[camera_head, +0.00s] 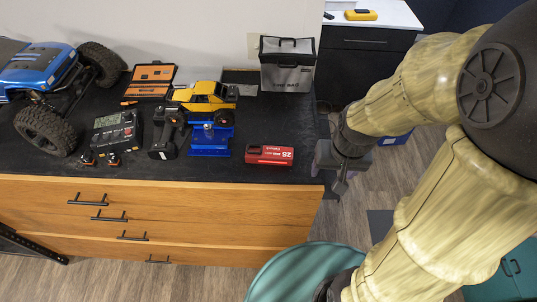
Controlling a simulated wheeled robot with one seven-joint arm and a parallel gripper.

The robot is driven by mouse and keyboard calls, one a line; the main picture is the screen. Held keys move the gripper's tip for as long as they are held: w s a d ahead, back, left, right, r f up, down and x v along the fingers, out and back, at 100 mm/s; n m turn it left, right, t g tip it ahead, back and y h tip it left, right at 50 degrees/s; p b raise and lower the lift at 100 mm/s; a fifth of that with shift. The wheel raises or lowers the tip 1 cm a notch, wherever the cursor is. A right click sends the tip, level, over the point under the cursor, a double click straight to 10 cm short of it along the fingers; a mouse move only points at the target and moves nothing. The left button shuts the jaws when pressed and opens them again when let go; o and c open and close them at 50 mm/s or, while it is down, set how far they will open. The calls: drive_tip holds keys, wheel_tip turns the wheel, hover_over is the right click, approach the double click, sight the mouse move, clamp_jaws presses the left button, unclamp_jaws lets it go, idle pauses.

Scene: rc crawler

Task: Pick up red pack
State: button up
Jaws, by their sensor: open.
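The red pack (269,155) is a small red block with white print, lying flat on the dark top of the bench (225,172) near its right front edge. My gripper (335,186) hangs just off the bench's right end, to the right of the pack and apart from it. It points down and holds nothing that I can see. Its fingers are small and partly hidden by its own body in this view.
Left of the pack are a blue stand (210,140), a yellow toy crawler (205,97), a black charger (116,132) and a large blue crawler (45,75). A grey bag (287,65) stands behind. A teal round seat (300,270) is in front.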

drive_tip(key=w+d+f+m+g+y+b, duration=0.1)
drive_tip(key=w+d+m+y, duration=0.3)
drive_tip(key=w+m+y, duration=0.7)
drive_tip(key=f+m+y, duration=0.1)
drive_tip(key=m+y, duration=0.1)
drive_tip(key=m, duration=0.5)
drive_tip(key=shift+f, duration=0.15)
drive_tip(key=shift+w, duration=0.1)
drive_tip(key=p, duration=0.4)
approach(278, 151)
drive_tip(key=x, duration=0.3)
drive_tip(key=shift+w+a+f, duration=0.1)
drive_tip(key=shift+a+f, duration=0.05)
drive_tip(key=shift+a, duration=0.15)
drive_tip(key=shift+s+a+f, duration=0.15)
drive_tip(key=shift+s+a, duration=0.05)
drive_tip(key=shift+a, duration=0.05)
drive_tip(key=shift+w, duration=0.1)
